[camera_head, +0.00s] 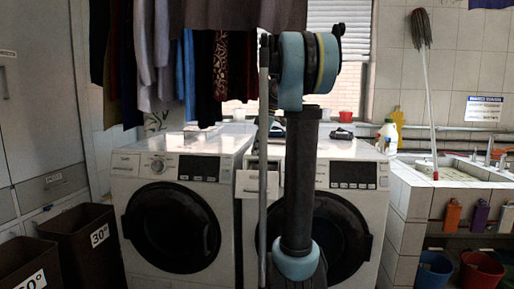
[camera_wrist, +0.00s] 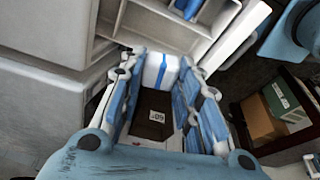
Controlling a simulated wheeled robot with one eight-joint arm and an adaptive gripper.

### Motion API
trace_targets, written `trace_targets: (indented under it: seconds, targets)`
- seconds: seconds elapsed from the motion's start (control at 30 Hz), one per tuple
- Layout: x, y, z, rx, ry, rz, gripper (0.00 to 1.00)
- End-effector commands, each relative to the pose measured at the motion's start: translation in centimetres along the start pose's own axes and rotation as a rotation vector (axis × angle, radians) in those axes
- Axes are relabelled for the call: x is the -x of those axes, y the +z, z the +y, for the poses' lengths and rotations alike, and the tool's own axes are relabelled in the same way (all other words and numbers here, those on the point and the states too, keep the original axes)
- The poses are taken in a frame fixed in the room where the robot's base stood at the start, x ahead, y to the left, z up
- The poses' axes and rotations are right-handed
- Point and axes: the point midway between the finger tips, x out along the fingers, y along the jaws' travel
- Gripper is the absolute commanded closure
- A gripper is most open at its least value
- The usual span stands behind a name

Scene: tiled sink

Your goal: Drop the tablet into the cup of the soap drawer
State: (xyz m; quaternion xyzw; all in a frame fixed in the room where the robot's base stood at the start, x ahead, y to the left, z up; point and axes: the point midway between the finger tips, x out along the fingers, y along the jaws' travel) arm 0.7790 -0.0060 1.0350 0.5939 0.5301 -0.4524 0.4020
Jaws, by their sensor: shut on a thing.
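In the wrist view my gripper (camera_wrist: 163,62) is shut on a white tablet with a blue band (camera_wrist: 160,72), held between the fingertips. The open soap drawer (camera_wrist: 148,24) lies just beyond the fingertips at the top of the wrist view, with pale walls dividing its compartments. A small blue piece (camera_wrist: 188,8) shows in one compartment; I cannot tell what it is. The tablet appears beside the drawer's near edge; its height relative to the drawer is unclear. In the head view the drawer front (camera_head: 248,184) sticks out left of my arm, and my gripper and the tablet cannot be made out.
Two white washing machines (camera_head: 172,219) stand side by side, with clothes (camera_head: 215,70) hanging above. Brown bins (camera_head: 88,240) stand at the left; one bin (camera_wrist: 154,125) shows below my fingers. A tiled sink (camera_head: 408,195) and colored buckets (camera_head: 481,271) are at the right.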

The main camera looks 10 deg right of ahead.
Motion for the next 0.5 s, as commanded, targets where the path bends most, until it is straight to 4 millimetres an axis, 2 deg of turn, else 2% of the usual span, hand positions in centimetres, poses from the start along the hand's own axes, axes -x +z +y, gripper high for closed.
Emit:
trace_targets:
  seconds: [0.3, 0.5]
  targets:
    - [-2.9, 1.1, 0.1, -0.004, 0.001, 0.000, 0.87]
    - [-3.6, 1.4, 0.1, -0.005, 0.001, 0.000, 0.87]
